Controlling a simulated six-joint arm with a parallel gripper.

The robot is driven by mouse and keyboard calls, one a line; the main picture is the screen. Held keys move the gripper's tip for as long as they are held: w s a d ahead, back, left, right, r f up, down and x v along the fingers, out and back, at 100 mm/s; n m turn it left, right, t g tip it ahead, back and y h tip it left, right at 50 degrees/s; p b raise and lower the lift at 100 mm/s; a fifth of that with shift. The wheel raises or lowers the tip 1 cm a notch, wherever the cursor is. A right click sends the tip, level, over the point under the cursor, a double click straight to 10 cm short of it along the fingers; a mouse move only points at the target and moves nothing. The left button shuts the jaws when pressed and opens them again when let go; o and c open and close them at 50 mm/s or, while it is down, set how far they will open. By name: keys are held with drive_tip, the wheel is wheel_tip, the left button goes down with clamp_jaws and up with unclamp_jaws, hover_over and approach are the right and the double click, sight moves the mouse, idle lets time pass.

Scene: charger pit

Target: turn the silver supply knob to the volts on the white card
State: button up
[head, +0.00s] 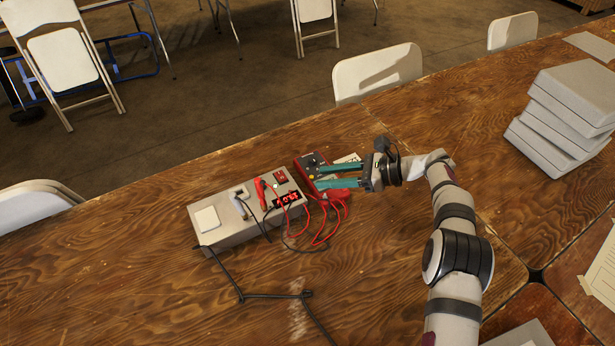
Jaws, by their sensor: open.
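A long grey box (225,233), apparently the supply, lies at an angle on the wooden table. A red lit display (287,198) is near its right end; its digits are too small to read. A pale grey piece (238,206) and a red clip (261,192) are on top; I cannot make out the silver knob for certain. A white card (347,159) with dark marks lies just behind the teal fingers, partly hidden, its writing unreadable. My gripper (317,176) is open and empty, its fingers pointing left, right of the box over a red-and-dark device (309,166).
Red and black leads loop over the table (150,275) right of the box. A black cable (240,293) runs toward the front. Grey cases (568,105) are stacked at the right. White chairs (378,72) stand behind the table. The front left tabletop is clear.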

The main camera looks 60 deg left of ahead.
sight(269, 191)
drive_tip(key=shift+w+d+r, duration=0.1)
drive_tip(key=shift+w, duration=0.05)
drive_tip(key=s+d+m+t+y, duration=0.3)
drive_tip(key=s+d+m+t, duration=0.1)
drive_tip(key=s+m, duration=0.15)
drive_tip(key=shift+n, duration=0.45)
drive_tip(key=x, duration=1.6)
drive_tip(key=shift+w+a, duration=0.1)
